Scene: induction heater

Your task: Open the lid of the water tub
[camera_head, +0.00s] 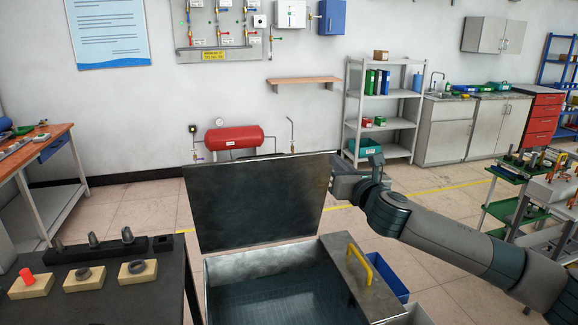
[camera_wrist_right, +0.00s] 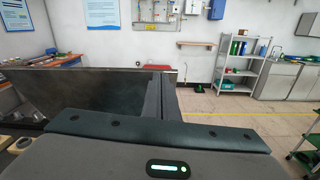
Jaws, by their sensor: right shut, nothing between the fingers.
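The water tub (camera_head: 215,290) stands in the lower middle of the head view, with dark water inside. Its lid (camera_head: 258,205) is a dark metal panel standing raised at the tub's far side. A fixed top section with a yellow handle (camera_head: 360,265) covers the tub's right end. My right gripper (camera_head: 342,180) is shut and empty at the lid's right edge; whether it touches the lid I cannot tell. My left gripper is not in view.
A blue bin (camera_head: 390,285) is beside the tub's right side. A green-shelved cart (camera_head: 510,205) stands at the right. The floor behind the tub is open.

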